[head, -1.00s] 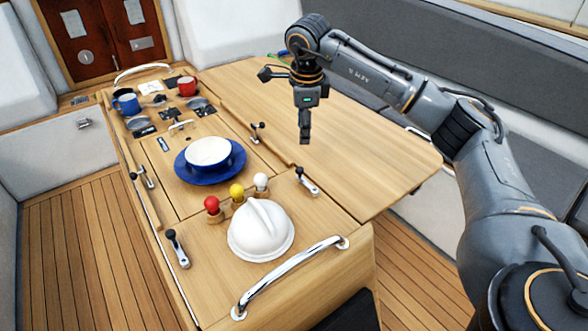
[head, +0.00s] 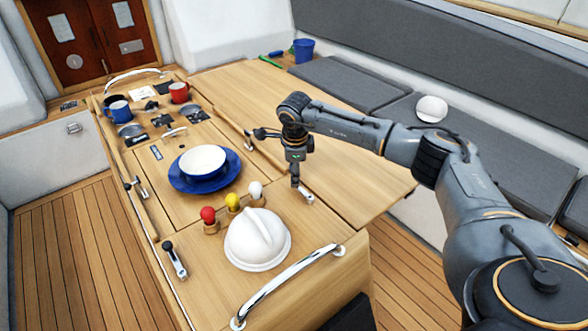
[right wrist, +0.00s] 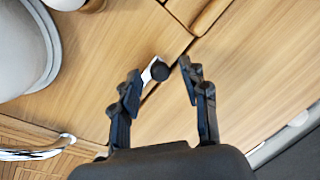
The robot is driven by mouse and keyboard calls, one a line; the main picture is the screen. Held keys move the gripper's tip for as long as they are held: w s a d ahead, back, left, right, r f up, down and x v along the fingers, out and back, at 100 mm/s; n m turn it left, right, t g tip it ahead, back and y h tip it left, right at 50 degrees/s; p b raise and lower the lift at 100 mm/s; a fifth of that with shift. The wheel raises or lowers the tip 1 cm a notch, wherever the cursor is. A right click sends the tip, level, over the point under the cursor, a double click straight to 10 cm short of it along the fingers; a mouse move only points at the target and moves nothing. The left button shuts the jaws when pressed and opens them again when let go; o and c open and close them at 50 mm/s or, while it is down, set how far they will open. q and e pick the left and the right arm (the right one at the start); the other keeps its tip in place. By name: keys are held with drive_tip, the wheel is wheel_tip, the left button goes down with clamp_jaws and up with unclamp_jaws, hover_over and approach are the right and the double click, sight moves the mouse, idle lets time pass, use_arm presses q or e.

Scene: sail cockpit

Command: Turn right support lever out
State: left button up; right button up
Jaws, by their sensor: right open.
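A support lever with a silver arm and black knob lies on the table beside the seam with the right leaf; its silver end (head: 308,198) shows in the head view, the rest hidden behind my right gripper (head: 296,184). In the right wrist view the lever's black knob (right wrist: 159,71) appears between the two fingertips of my right gripper (right wrist: 161,72). The fingers are apart and nothing is gripped. I cannot tell how far above the knob they are. My left gripper is not in view.
A white dome (head: 258,240) and red, yellow and white knobs stand left of the gripper. A blue plate (head: 172,182) with a white bowl is further back. A silver handrail (head: 290,285) edges the front.

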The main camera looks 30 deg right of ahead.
drive_tip(key=shift+w+f, duration=0.1)
drive_tip(key=shift+f, duration=0.35)
drive_tip(key=shift+c, duration=0.2)
clamp_jaws()
